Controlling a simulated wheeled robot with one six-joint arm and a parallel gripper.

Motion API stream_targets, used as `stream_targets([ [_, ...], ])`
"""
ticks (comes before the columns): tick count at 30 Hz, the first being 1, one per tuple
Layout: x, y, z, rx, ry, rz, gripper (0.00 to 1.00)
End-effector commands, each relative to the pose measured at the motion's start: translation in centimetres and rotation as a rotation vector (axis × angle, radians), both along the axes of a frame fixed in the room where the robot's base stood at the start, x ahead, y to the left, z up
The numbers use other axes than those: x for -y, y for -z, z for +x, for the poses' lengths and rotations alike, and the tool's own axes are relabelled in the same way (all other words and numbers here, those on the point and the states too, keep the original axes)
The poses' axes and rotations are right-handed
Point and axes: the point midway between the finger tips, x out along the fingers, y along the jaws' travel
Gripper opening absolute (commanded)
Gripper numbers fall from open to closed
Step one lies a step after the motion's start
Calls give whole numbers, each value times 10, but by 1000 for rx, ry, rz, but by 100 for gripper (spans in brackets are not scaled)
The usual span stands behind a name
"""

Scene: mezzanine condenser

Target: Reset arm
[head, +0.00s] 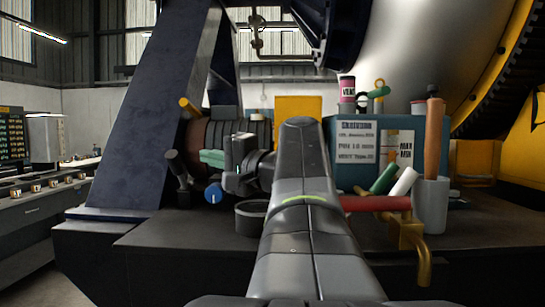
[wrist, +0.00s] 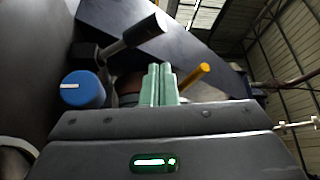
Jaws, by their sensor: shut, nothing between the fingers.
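My gripper (head: 211,157) has pale green fingers and reaches left from my grey arm over the dark bench. In the wrist view the two fingers (wrist: 160,70) are pressed together, with nothing between them. My arm hides part of the bench middle.
A dark lever (head: 177,168) and a yellow handle (head: 189,106) are close to my gripper. A dark round cup (head: 250,217) is below. At right are a teal box (head: 355,150), a grey holder (head: 431,207) with an orange-handled tool, a red handle (head: 376,203) and a brass valve (head: 411,237).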

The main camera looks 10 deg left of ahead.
Motion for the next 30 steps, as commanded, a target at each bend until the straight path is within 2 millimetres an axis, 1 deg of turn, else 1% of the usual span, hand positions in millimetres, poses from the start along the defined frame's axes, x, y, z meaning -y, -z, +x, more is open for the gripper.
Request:
stream_targets([
  [6,4,1,-2,0,0,0,0],
  [13,4,1,-2,0,0,0,0],
  [17,0,0,-1,-1,-2,0,0],
  [23,-17,-2,8,-2,-4,0,0],
  [25,-21,-9,16,-10,-2,0,0],
  [30,-30,-14,34,-32,-3,1,0],
])
